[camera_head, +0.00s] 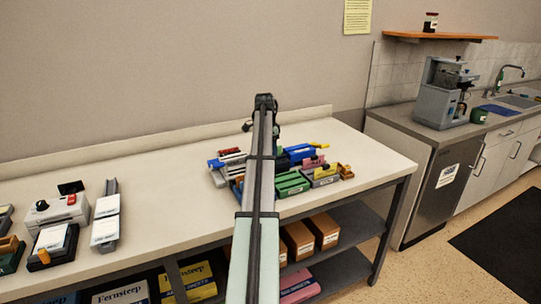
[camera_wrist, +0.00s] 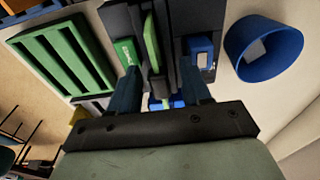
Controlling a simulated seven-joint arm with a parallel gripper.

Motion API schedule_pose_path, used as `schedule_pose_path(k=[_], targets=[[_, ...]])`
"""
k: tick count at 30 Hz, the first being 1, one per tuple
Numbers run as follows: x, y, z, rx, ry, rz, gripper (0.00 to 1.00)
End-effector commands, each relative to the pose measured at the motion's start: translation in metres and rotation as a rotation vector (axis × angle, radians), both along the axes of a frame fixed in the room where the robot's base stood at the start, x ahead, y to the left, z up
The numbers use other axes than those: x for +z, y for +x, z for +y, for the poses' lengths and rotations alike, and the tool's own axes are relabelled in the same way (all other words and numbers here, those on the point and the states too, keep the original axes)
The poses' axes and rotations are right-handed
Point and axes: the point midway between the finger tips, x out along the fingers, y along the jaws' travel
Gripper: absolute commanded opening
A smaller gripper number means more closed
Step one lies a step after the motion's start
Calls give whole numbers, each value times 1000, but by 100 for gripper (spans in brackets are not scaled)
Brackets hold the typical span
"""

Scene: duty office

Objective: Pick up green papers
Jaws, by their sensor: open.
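In the wrist view, a slim green piece (camera_wrist: 152,40) stands in a dark holder (camera_wrist: 115,18), with a small green label-like block (camera_wrist: 127,50) beside it. These may be the green papers; I cannot tell for sure. My gripper (camera_wrist: 160,72) is open, with its two dark fingers apart and the slim green piece showing between and beyond them. No contact is visible. A green slotted tray (camera_wrist: 62,58) lies to the left; a green slotted tray also shows in the head view (camera_head: 291,184). In the head view my arm covers part of the cluster, and the fingers cannot be made out.
A blue round cup (camera_wrist: 264,48) stands right of the holder. A blue box (camera_wrist: 200,50) is close to the right finger. Coloured trays and stationery crowd the white table (camera_head: 165,195). Its middle left is clear. A shelf below holds brown boxes (camera_head: 298,240).

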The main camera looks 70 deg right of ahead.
Motion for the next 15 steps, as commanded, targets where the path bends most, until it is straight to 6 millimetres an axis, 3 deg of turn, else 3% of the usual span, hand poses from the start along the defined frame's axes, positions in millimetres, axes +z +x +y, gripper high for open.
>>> schedule_pose_path(k=[6,15], targets=[[-1,0,0,0,0,0,48],[-1,0,0,0,0,0,19]])
